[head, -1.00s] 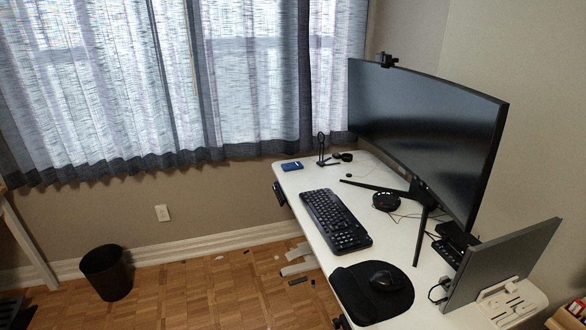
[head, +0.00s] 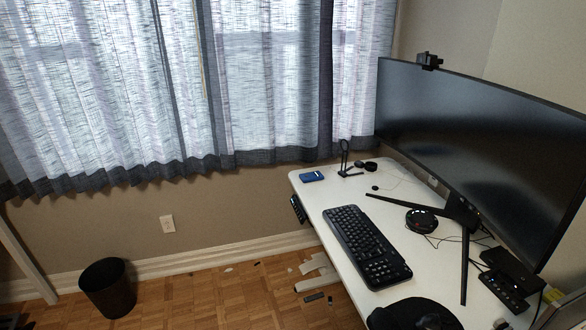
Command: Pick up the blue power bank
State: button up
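The blue power bank (head: 312,176) lies flat near the far left corner of the white desk (head: 332,205) in the head view. A small black stand (head: 346,158) is just to its right. My gripper is not in view.
A black keyboard (head: 367,245) lies along the desk's left edge, in front of the power bank. A large curved monitor (head: 470,150) stands on the right, with a round black device (head: 421,220) by its legs. A black bin (head: 108,288) stands on the wooden floor at left. Curtains hang behind.

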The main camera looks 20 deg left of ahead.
aim_at(316, 175)
jog(key=i+j+u, duration=0.1)
jog(key=i+j, duration=0.3)
jog(key=i+j+u, duration=0.1)
jog(key=i+j, duration=0.35)
jog(key=i+j+u, duration=0.1)
jog(key=i+j, duration=0.25)
jog(key=i+j+u, duration=0.1)
jog(key=i+j, duration=0.2)
jog(key=i, duration=0.25)
jog(key=i+j+u, duration=0.1)
jog(key=i+j, duration=0.2)
jog(key=i, duration=0.15)
jog(key=i+j+u, duration=0.1)
jog(key=i+j, duration=0.15)
jog(key=i, duration=0.25)
